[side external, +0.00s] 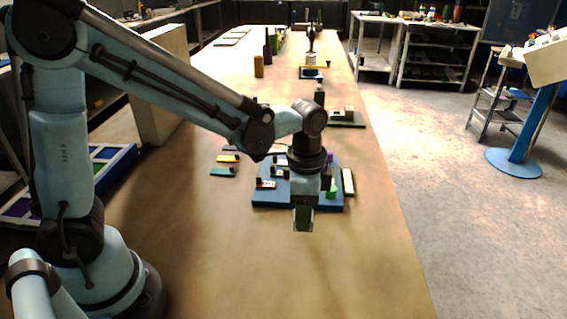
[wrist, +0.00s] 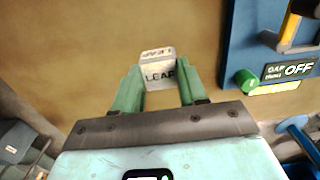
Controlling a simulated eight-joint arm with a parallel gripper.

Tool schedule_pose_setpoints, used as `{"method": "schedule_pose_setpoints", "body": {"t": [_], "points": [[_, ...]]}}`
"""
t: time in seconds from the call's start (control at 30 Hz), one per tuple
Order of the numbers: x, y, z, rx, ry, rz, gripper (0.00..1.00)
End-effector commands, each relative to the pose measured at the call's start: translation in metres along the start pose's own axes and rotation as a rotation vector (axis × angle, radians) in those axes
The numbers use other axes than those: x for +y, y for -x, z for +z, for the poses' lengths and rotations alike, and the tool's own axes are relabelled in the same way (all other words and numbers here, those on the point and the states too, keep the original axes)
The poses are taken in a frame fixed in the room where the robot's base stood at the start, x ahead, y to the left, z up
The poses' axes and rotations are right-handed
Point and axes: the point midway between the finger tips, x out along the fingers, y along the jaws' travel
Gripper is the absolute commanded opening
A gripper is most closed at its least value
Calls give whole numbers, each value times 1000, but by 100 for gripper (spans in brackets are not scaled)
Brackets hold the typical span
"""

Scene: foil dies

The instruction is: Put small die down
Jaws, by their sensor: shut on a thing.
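The small die (wrist: 158,74) is a pale block with dark lettering that looks like "LEAF". It sits between the green fingertips of my gripper (wrist: 157,84) in the wrist view, with tan table surface behind it. My gripper is shut on it. In the side view my gripper (side external: 303,221) points down over the table, just in front of the blue base plate. The die cannot be made out there. Whether the die touches the table, I cannot tell.
The blue base plate (side external: 270,202) carries several small parts. In the wrist view the blue plate (wrist: 240,45) holds a green knob (wrist: 247,80) and an "OFF" label (wrist: 290,70). Small flat pieces (side external: 224,172) lie left of it. The table (side external: 240,265) nearest the camera is clear.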

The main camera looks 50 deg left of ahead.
Motion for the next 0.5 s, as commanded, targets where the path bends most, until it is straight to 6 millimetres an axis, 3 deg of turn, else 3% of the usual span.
{"method": "schedule_pose_setpoints", "body": {"t": [0.13,0.5], "points": [[-14,-8,1,0,1,0,8],[-15,-44,0,0,-2,0,8]]}}
